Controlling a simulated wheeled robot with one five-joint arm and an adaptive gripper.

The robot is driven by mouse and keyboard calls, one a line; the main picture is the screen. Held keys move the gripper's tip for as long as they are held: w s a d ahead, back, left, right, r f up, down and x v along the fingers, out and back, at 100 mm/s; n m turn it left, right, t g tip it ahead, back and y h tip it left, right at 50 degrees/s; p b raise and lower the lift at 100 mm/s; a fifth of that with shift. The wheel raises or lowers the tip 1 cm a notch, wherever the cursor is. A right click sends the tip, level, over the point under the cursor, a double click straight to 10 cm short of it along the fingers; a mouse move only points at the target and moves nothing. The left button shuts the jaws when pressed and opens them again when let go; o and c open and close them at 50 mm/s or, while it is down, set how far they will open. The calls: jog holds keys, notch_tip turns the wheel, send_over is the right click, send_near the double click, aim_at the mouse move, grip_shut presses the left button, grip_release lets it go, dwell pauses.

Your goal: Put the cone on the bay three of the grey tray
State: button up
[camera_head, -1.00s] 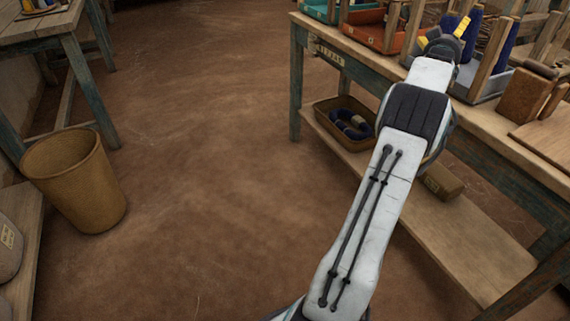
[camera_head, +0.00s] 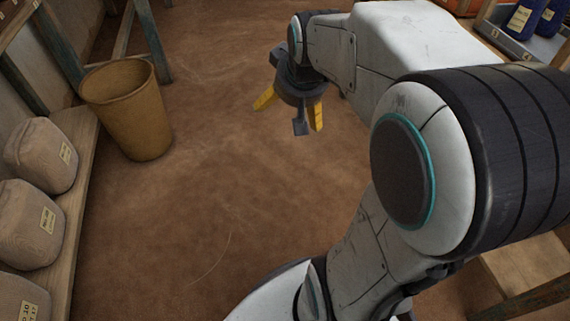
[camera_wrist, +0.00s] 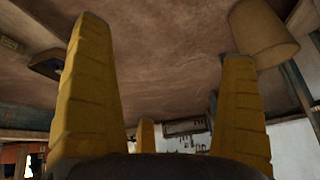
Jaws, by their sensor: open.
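My gripper (camera_head: 290,110) hangs over the bare floor in the head view, its yellow fingers spread apart and pointing down. In the wrist view my gripper (camera_wrist: 164,40) also shows open, with nothing between its fingers. A grey tray (camera_head: 491,33) shows in part at the top right of the head view, beyond my arm. Two blue cones with pale labels, a left one (camera_head: 522,15) and a right one (camera_head: 552,22), stand at it. I cannot tell which cone or bay is meant. My arm hides much of the bench and the tray.
A tan bin (camera_head: 127,110) stands on the floor at left. Several labelled sacks (camera_head: 40,155) sit on a low wooden shelf (camera_head: 84,165) along the left edge. The middle floor is clear. An orange tray (camera_head: 462,5) is partly visible at the top.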

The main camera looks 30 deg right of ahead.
jog(key=s+a+f+n+g+y, duration=0.1)
jog(key=s+a+f, duration=0.2)
jog(key=s+a, duration=0.2)
jog(key=s+a+f+n+g+y, duration=0.1)
jog(key=s+a, duration=0.4)
jog(key=s, duration=0.5)
notch_tip(320, 180, down, 2)
jog(key=shift+s+a+f+n+g, duration=0.25)
jog(key=shift+a+n+g, duration=0.15)
jog(key=shift+n+g, duration=0.25)
jog(key=shift+r, duration=0.15)
